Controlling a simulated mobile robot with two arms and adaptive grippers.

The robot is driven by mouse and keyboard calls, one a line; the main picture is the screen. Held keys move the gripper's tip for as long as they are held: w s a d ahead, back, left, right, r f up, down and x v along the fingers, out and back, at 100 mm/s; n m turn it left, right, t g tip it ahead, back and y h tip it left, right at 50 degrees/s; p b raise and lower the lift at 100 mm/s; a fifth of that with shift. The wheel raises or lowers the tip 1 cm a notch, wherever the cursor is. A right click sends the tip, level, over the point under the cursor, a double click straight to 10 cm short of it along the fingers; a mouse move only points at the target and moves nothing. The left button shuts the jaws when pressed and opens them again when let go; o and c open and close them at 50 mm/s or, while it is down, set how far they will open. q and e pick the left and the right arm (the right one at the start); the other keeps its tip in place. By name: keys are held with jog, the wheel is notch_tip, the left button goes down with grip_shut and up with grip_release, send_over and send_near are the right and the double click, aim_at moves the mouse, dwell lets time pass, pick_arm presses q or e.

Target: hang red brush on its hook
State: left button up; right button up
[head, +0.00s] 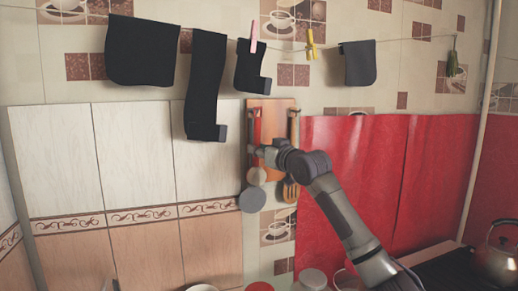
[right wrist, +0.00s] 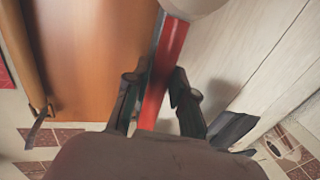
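The red brush's handle (head: 255,124) stands upright against the wall, along the left edge of an orange-brown board (head: 272,104). In the right wrist view the red handle (right wrist: 162,82) runs between the two dark fingers of my right gripper (right wrist: 158,88). They are close in on both sides of it and look shut on it. A pale part (right wrist: 190,5) shows at the handle's far end. The brush's hook is not clear in either view. My left gripper is not in view.
A wooden-handled spatula (head: 291,190) hangs at the board's right side. Dark socks (head: 206,85) hang on a line above, close to the handle's left. Jars (head: 313,279) and a kettle (head: 497,256) stand below.

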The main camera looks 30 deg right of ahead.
jog(key=o, duration=0.4)
jog(key=shift+w+d+f, duration=0.2)
jog(key=shift+w+f, duration=0.1)
jog(key=shift+w, duration=0.15)
jog(key=shift+s+a+r, duration=0.1)
jog(key=shift+s+r, duration=0.1)
jog(key=shift+s, duration=0.25)
jog(key=s, duration=1.1)
jog(key=shift+s+d+f, duration=0.15)
jog(key=shift+d+f, duration=0.1)
